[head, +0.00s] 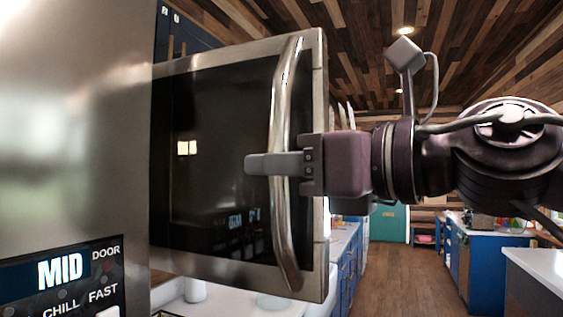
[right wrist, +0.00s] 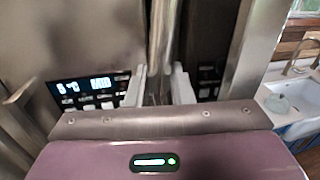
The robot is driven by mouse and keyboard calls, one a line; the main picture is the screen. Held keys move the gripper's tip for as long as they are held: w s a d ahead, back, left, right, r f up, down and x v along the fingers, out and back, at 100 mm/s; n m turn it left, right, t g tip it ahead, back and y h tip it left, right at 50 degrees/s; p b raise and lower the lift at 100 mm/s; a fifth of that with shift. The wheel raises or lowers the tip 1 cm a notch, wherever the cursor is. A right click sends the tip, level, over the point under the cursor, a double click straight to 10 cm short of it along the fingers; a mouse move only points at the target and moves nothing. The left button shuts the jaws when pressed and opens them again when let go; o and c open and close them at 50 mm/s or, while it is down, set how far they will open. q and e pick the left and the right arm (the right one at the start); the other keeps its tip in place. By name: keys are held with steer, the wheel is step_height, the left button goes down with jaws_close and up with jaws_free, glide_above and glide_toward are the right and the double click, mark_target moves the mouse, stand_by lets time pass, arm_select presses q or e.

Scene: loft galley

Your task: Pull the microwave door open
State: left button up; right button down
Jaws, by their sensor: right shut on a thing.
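The microwave door (head: 215,215) fills the middle of the head view, with a dark window, a steel frame and a long curved vertical steel handle (head: 284,90) near its right edge. I cannot tell how far it stands open. My right gripper (head: 272,163) reaches in from the right and is shut on the handle at about mid-height. In the right wrist view the handle (right wrist: 162,40) runs down between the two pale fingers of the gripper (right wrist: 160,85). The fingers hide part of the handle. My left gripper is not in view.
A large steel appliance front with a lit control panel (head: 62,272) stands close at left. A counter (head: 345,242) runs below and behind the door. Open wooden floor (head: 400,275) lies at right, beside a blue island (head: 490,265). The wrist view shows a sink (right wrist: 290,103) at right.

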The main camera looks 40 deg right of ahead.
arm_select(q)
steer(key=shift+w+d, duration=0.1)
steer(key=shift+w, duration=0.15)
arm_select(e)
steer(key=shift+d+r, duration=0.15)
steer(key=shift+r, duration=0.2)
steer(key=c, duration=1.5)
jaws_free()
steer(key=shift+c, duration=0.2)
steer(key=shift+o, duration=1.1)
steer(key=shift+a+f, duration=0.2)
steer(key=shift+s+d+f, duration=0.1)
steer(key=shift+s, duration=0.05)
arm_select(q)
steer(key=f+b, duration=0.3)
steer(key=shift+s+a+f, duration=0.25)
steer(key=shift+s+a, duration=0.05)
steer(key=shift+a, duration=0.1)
arm_select(e)
steer(key=v, duration=0.7)
steer(key=shift+s, duration=0.25)
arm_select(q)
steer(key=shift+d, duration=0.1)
